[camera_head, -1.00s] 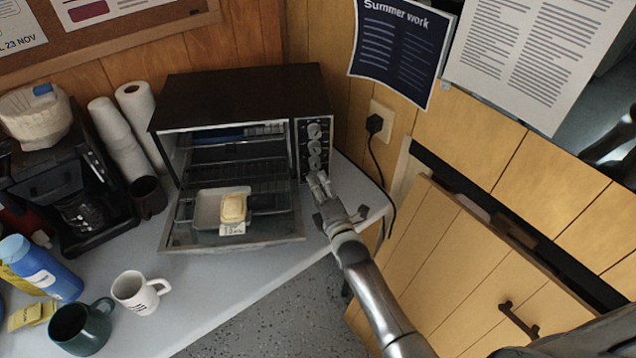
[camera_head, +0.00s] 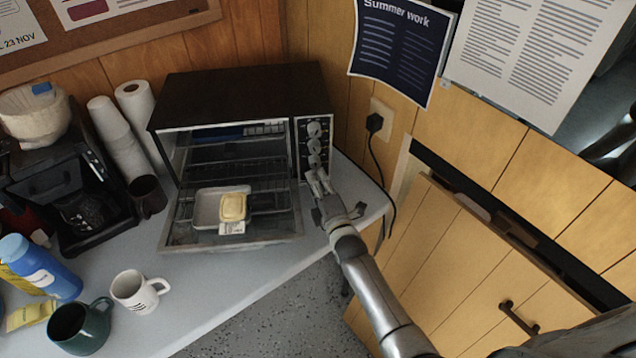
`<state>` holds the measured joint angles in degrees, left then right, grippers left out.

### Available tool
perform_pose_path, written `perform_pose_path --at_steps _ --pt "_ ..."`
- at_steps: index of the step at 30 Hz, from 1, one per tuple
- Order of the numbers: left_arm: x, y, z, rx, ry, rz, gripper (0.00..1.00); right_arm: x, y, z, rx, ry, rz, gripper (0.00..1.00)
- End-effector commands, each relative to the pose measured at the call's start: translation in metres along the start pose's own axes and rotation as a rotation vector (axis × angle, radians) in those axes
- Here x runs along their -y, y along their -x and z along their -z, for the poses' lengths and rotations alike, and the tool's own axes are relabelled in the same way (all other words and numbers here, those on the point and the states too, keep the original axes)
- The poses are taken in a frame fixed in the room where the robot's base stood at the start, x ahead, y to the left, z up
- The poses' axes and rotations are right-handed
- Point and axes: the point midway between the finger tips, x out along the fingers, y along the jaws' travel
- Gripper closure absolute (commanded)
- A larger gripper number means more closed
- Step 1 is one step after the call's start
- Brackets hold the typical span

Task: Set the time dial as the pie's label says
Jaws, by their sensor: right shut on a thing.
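The toaster oven (camera_head: 240,95) stands on the counter with its door (camera_head: 275,228) folded down open. Its panel on the right carries a column of dials; the upper dial (camera_head: 314,129) and middle dial (camera_head: 314,146) show. The lowest dial is partly covered by my right gripper (camera_head: 316,178), which is shut on it. The pie (camera_head: 233,207) sits in a pale tray (camera_head: 207,208) over the open door. Its white label (camera_head: 231,228) hangs at the front, too small to read. My left gripper is not in view.
A coffee maker (camera_head: 60,190) and paper cups (camera_head: 120,140) are left of the oven. A black cord (camera_head: 380,175) hangs at the right.

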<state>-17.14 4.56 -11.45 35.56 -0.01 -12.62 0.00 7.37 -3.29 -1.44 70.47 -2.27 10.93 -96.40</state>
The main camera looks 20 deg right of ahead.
Motion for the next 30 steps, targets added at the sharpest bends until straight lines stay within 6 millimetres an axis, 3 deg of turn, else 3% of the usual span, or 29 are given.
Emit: perform_pose_path --at_steps 13,26,27,30 --pt "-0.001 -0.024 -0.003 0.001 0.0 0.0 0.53 0.004 0.0 0.001 0.0 -0.374 -0.076 0.99" --pt "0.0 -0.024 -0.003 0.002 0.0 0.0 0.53 0.003 0.0 0.0 0.0 -0.425 -0.085 0.99" --pt "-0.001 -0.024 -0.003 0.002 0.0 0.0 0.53 0.003 0.0 0.0 0.0 -0.425 -0.084 0.72" --pt "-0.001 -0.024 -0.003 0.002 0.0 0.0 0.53 0.003 0.0 0.0 0.0 -0.424 -0.084 0.65"
